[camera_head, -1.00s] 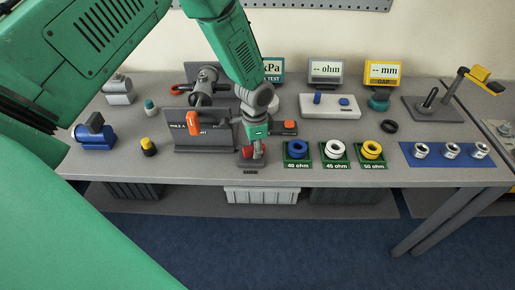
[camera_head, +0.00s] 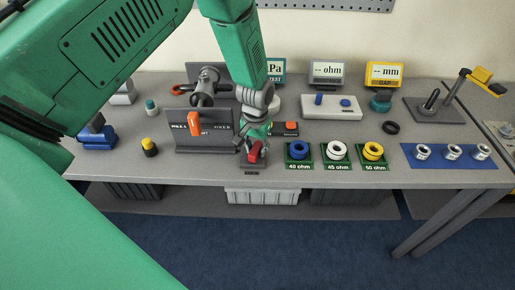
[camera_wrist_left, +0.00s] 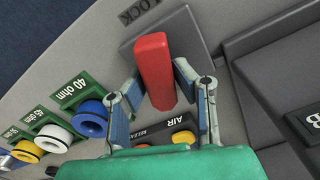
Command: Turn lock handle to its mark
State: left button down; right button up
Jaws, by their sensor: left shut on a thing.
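The red lock handle (camera_head: 254,152) sits on a dark grey base plate near the table's front edge. In the wrist view the red handle (camera_wrist_left: 155,68) is a long block standing on the grey plate (camera_wrist_left: 188,30), at an angle to its edges. My left gripper (camera_head: 257,142) comes down on the handle from above. In the wrist view my left gripper (camera_wrist_left: 160,84) has one finger on each side of the handle, shut on it. A LOCK label (camera_wrist_left: 137,11) lies on the table by the plate. I cannot make out a separate mark. My right gripper is not in view.
A dark panel with an orange lever (camera_head: 194,122) stands just left. An orange AIR release button (camera_head: 291,126) is close behind right. Green trays with blue, white and yellow rings (camera_head: 298,149) stand to the right. A blue mat (camera_head: 440,163) holds metal fittings. The front edge is near.

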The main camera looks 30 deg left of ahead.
aim_at(256, 148)
pick_arm(q)
jog(key=shift+s+f+n, duration=0.15)
jog(key=shift+s+n, duration=0.1)
jog(key=shift+n, duration=0.65)
jog(key=shift+s+f+n, duration=0.1)
jog(key=shift+s+n, duration=0.1)
jog(key=shift+n, duration=0.7)
jog(key=shift+d, duration=0.1)
jog(key=c, duration=1.3)
grip_release()
jog(key=shift+w+r, duration=0.1)
jog(key=shift+w, duration=0.1)
jog(key=shift+w+r, duration=0.1)
jog(key=shift+r, duration=0.15)
notch_tip(256, 148, up, 11)
jog(key=shift+r, duration=0.15)
